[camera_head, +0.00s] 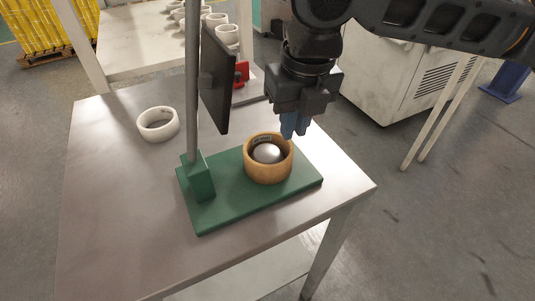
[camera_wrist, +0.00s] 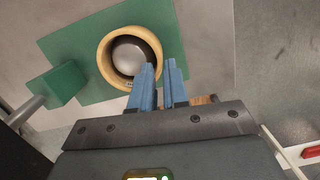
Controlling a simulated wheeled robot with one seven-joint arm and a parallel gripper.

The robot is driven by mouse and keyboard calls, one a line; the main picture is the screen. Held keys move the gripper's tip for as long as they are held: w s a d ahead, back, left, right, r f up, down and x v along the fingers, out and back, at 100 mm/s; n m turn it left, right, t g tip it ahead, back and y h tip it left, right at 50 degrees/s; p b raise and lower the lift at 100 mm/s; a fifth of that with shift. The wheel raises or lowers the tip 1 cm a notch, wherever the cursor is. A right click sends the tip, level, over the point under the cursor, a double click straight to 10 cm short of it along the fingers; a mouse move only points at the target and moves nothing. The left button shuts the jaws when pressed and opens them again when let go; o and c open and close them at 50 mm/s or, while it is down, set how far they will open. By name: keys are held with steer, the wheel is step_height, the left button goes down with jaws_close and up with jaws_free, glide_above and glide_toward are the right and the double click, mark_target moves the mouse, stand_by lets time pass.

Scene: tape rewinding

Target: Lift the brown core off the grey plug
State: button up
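The brown core (camera_head: 268,173) is a short ring standing upright around the grey plug (camera_head: 266,153), whose rounded top shows inside it. The plug is on a green base plate (camera_head: 235,205). In the wrist view the core (camera_wrist: 105,62) encircles the plug (camera_wrist: 128,54). My gripper (camera_head: 293,129) points down at the core's far right rim. In the wrist view its blue fingers (camera_wrist: 160,72) are apart, with a narrow gap. The left fingertip overlaps the rim and the right one lies just outside. I cannot tell whether they touch the core.
A grey post in a green block (camera_head: 197,178) stands left of the core, with a dark upright panel (camera_head: 216,80) behind. A white ring (camera_head: 158,125) lies on the metal table (camera_head: 100,220) at left. More white rings (camera_head: 228,34) stand on a back table. The table's front is clear.

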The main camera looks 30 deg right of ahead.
steer(key=shift+w+f, duration=0.15)
steer(key=shift+f, duration=0.8)
steer(key=shift+w+f, duration=0.15)
steer(key=shift+f, duration=0.8)
steer(key=shift+c, duration=0.4)
jaws_close()
steer(key=shift+r, duration=0.15)
